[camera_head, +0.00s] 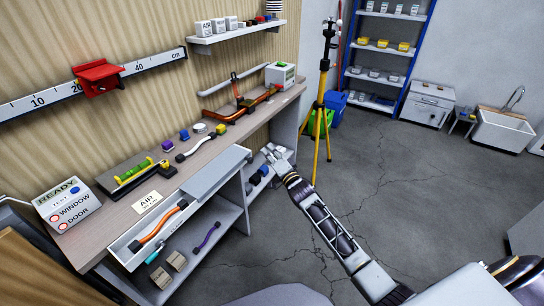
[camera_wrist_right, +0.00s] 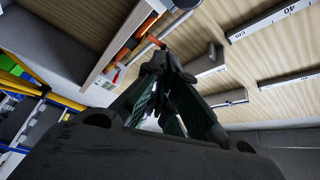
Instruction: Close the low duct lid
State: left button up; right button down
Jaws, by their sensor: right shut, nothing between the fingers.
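A long pale duct (camera_head: 125,244) runs along the front edge of the workbench in the head view, below the bench top. Its near part is open and shows an orange cable inside. A flat grey panel (camera_head: 216,172), which looks like its lid, covers the far part; I cannot tell how it is hinged. My right gripper (camera_head: 272,152) is shut and empty, just beyond the far end of the panel, near the bench's front; I cannot tell if it touches anything. The right wrist view shows its fingertips (camera_wrist_right: 167,62) together. My left gripper is not in view.
The workbench (camera_head: 118,214) holds a sign box (camera_head: 68,205), a spirit level and small parts. Below it, a shelf (camera_head: 190,262) carries blocks. A yellow tripod (camera_head: 321,120) stands beyond the gripper. The floor to the right is open.

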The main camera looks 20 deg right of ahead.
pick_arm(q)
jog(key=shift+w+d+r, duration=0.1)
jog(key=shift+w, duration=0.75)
pick_arm(e)
jog(key=shift+a+f, duration=0.4)
jog(key=shift+a, duration=0.45)
jog(key=shift+a+f, duration=0.4)
jog(key=shift+a, duration=0.45)
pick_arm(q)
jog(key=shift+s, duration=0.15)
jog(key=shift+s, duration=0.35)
pick_arm(e)
jog(key=shift+s, duration=0.1)
